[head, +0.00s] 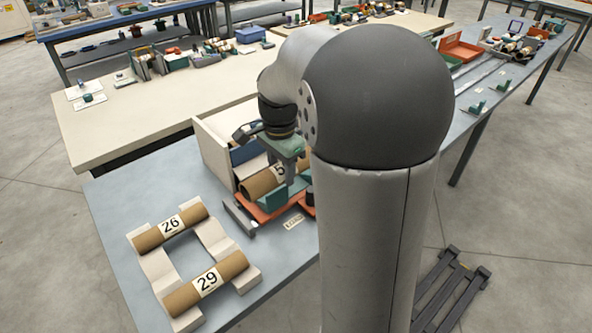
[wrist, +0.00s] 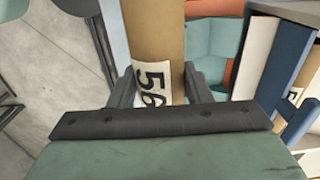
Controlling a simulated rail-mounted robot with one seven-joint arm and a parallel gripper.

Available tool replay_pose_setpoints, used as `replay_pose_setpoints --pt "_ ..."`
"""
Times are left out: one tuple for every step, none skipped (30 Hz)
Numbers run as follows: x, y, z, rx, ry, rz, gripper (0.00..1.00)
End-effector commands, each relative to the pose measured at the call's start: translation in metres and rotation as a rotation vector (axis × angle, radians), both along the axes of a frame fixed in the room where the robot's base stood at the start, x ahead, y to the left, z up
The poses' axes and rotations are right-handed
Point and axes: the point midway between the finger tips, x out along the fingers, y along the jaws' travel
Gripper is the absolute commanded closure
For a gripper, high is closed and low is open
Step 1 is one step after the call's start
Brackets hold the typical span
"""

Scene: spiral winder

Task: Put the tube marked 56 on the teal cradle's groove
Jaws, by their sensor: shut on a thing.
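The tube marked 56 (wrist: 154,35) is a brown cardboard tube with a white label. It lies between the two fingers of my gripper (wrist: 156,88) in the wrist view, and the gripper is shut on it. In the head view the tube (head: 259,184) is held roughly level beneath my gripper (head: 286,172), its right part hidden by the gripper. The teal cradle (head: 271,202) shows just below the tube, on an orange base; it also shows beside the tube in the wrist view (wrist: 212,40). I cannot tell whether the tube touches the groove.
Tubes marked 26 (head: 170,228) and 29 (head: 206,284) lie across a pale rack (head: 216,238) on the blue table. A cream-sided bin (head: 213,154) with dark blue items stands right behind the cradle.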

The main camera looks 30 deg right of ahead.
Motion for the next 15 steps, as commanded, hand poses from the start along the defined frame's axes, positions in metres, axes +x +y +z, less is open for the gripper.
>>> replay_pose_setpoints --pt "0.005 -0.003 -0.002 0.000 0.004 -0.002 0.79" --pt "0.009 -0.006 -0.004 0.000 0.004 -0.003 0.79" --pt "0.016 -0.010 -0.007 0.000 0.004 -0.004 0.79" --pt "0.021 -0.014 -0.010 0.000 0.005 -0.003 0.79" --pt "0.028 -0.018 -0.013 0.000 0.005 -0.004 0.79" --pt "0.036 -0.024 -0.018 0.001 0.006 -0.005 0.79" --pt "0.043 -0.028 -0.021 0.000 0.005 -0.005 0.79" --pt "0.049 -0.032 -0.024 0.000 0.004 -0.004 0.79" --pt "0.057 -0.038 -0.029 0.000 0.004 -0.005 0.79" --pt "0.064 -0.042 -0.032 0.000 0.004 -0.005 0.79" --pt "0.070 -0.045 -0.035 0.001 0.005 -0.005 0.79" --pt "0.077 -0.051 -0.040 0.001 0.005 -0.004 0.79" --pt "0.081 -0.053 -0.048 0.001 0.005 -0.003 0.79" --pt "0.085 -0.055 -0.055 0.001 0.005 -0.002 0.79" --pt "0.090 -0.058 -0.063 0.002 0.007 -0.002 0.79"
